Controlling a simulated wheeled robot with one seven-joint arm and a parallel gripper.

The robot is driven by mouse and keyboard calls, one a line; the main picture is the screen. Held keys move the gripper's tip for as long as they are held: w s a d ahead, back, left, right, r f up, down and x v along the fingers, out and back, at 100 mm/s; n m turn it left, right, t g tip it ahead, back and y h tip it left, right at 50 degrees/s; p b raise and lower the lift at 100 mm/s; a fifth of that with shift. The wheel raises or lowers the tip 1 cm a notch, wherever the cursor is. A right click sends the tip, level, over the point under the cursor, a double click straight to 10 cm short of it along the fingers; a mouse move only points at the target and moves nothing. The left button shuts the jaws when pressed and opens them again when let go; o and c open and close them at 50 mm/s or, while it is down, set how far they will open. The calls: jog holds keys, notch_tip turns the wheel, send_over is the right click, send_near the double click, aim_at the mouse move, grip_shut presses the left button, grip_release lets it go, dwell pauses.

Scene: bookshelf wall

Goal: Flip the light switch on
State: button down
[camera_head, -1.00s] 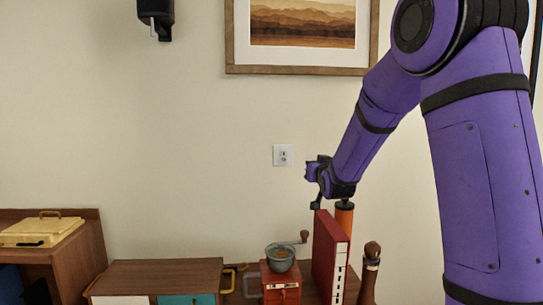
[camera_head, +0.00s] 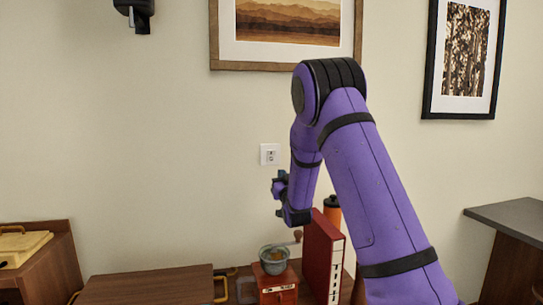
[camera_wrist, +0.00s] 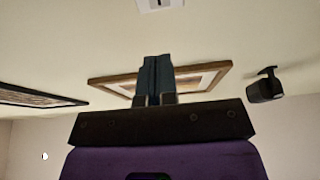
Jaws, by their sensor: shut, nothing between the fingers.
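The light switch (camera_head: 270,154) is a small white plate with a dark centre on the pale wall, below the mountain picture. Part of it shows at the top edge of the wrist view (camera_wrist: 160,4). My gripper (camera_head: 280,183) is in front of the wall, a little below and right of the switch in the head view. In the wrist view its dark fingers (camera_wrist: 155,72) are pressed together with nothing between them. They look apart from the switch. I cannot tell which way the switch is set.
A red binder (camera_head: 320,258), an orange-topped bottle (camera_head: 333,210) and a red grinder with a bowl (camera_head: 275,262) stand below my gripper. A brown cabinet (camera_head: 150,287) is at lower left. The mountain picture (camera_head: 285,22) and a black wall lamp (camera_head: 137,12) hang above.

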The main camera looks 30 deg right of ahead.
aim_at(272, 151)
jog(key=x, duration=1.3)
jog(key=shift+w+d+r, duration=0.1)
jog(key=shift+w+d, duration=0.05)
jog(key=shift+w, duration=0.15)
jog(key=shift+w+r, duration=0.1)
jog(key=shift+w, duration=0.1)
jog(key=shift+w+d+r, duration=0.1)
jog(key=shift+r, duration=0.1)
jog(key=shift+f+g, duration=0.1)
jog(key=shift+g, duration=0.2)
